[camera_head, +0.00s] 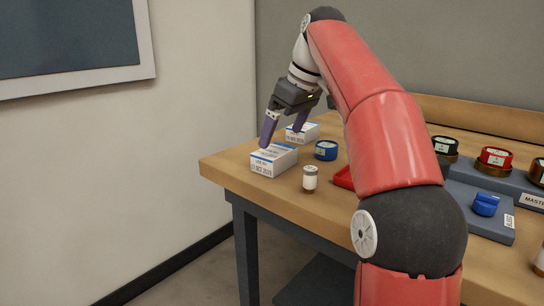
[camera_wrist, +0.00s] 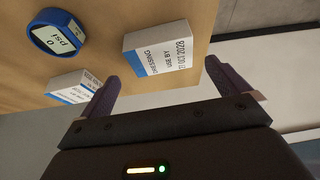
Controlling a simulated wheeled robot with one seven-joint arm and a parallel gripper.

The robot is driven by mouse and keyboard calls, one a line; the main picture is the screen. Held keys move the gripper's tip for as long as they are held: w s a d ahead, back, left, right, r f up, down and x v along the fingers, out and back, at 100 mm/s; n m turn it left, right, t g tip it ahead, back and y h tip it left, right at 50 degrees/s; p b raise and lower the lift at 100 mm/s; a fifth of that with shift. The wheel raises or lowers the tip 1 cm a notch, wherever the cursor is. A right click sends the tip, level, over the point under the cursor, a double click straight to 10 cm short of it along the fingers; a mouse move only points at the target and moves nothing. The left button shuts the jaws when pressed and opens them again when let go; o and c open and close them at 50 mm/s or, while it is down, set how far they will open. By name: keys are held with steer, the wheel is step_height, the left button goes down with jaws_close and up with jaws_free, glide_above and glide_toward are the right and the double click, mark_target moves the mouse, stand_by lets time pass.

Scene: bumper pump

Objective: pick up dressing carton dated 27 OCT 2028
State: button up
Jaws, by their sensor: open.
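The nearer white-and-blue dressing carton (camera_head: 273,160) sits near the table's left corner. It shows upside down in the wrist view (camera_wrist: 158,50), its label reading DRESSING, USE BY and OCT 2028; the day digits are not clear. A second similar carton (camera_head: 303,133) lies behind it and is at lower left in the wrist view (camera_wrist: 76,86), its date too small to read there. My gripper (camera_head: 284,132) is open and empty, fingers pointing down at the cartons. In the head view one fingertip overlaps the nearer carton's back edge; contact cannot be told.
A blue psi gauge (camera_head: 326,150) and a brown vial with white cap (camera_head: 310,178) stand right of the cartons. A red tray (camera_head: 344,177) is partly hidden by my arm. The table's left edge is close.

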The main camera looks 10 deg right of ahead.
mark_target(275, 150)
steer(key=b+x, duration=0.1)
steer(key=x, duration=0.5)
steer(key=shift+a+f+b, duration=0.1)
steer(key=shift+f+b, duration=0.1)
steer(key=shift+b, duration=0.2)
steer(key=shift+c, duration=0.3)
steer(key=c, duration=0.8)
